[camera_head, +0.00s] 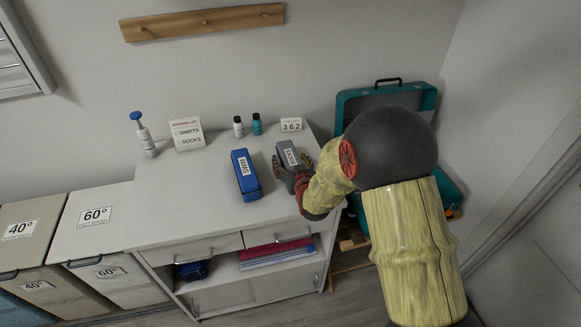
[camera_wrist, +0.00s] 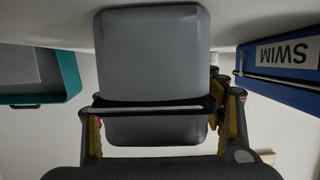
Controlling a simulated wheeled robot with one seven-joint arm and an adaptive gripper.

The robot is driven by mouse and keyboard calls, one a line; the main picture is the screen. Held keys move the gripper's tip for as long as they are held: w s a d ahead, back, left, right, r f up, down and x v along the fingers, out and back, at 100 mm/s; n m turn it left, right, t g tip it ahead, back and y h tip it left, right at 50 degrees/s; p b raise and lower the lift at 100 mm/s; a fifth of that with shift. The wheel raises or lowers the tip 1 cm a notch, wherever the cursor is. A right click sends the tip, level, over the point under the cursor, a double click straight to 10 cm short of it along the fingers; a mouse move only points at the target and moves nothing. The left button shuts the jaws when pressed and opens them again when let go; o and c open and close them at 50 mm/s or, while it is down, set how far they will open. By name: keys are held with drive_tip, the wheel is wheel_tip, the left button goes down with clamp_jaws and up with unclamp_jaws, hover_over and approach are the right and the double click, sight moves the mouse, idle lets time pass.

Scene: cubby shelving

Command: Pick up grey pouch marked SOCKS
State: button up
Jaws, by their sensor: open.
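The grey pouch (camera_head: 287,149) with a white SOCKS label lies on the white cabinet top, right of the blue SWIM pouch (camera_head: 245,175). My gripper (camera_head: 291,167) is open at the pouch's near end. In the wrist view, which is upside down, the grey pouch (camera_wrist: 153,45) fills the middle, and my gripper (camera_wrist: 158,108) has one finger on either side of it. I cannot tell whether the fingers touch it. The blue SWIM pouch (camera_wrist: 280,72) is close beside the finger on the right there. My arm hides part of the cabinet's right side.
An open teal suitcase (camera_head: 345,105) is right of the cabinet. The cabinet top's left front is clear.

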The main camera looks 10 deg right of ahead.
drive_tip(key=shift+c, duration=0.4)
drive_tip(key=shift+r, duration=0.1)
drive_tip(key=c, duration=1.4)
